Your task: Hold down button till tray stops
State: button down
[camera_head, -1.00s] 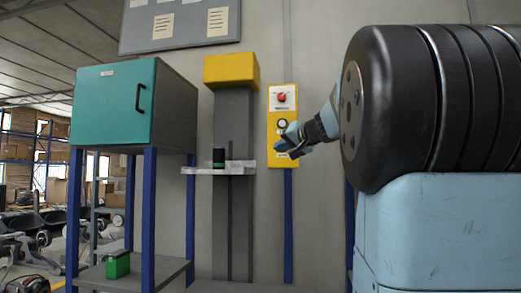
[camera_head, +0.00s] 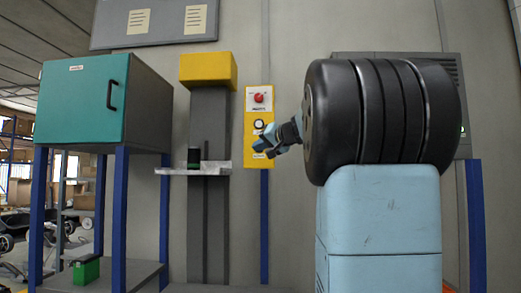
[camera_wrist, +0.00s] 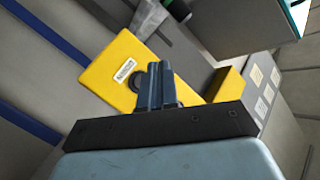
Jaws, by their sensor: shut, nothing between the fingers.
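A yellow control panel (camera_head: 251,156) hangs on the wall, with a red knob (camera_head: 258,97) at the top and a round dark-rimmed button (camera_head: 258,124) below it. My gripper (camera_head: 263,147) is shut and empty, in front of the panel's lower part, just below the button in the head view. In the wrist view the closed fingers (camera_wrist: 156,83) overlap the yellow panel (camera_wrist: 112,62) and partly cover a dark round part; contact cannot be told. The light tray (camera_head: 176,171) sits partway up a grey column (camera_head: 209,113) and bears a dark cylinder with a green band (camera_head: 194,158).
A teal-doored cabinet (camera_head: 82,98) on blue legs stands left of the column. A green box (camera_head: 86,271) lies on its low shelf. A grey board (camera_head: 155,27) hangs above.

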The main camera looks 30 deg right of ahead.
jog(key=shift+w+d, duration=0.7)
jog(key=shift+w, duration=0.3)
jog(key=shift+w+d, duration=0.65)
jog(key=shift+w, duration=0.3)
dwell(0.7)
jog(key=shift+w+d, duration=0.25)
jog(key=shift+w, duration=0.15)
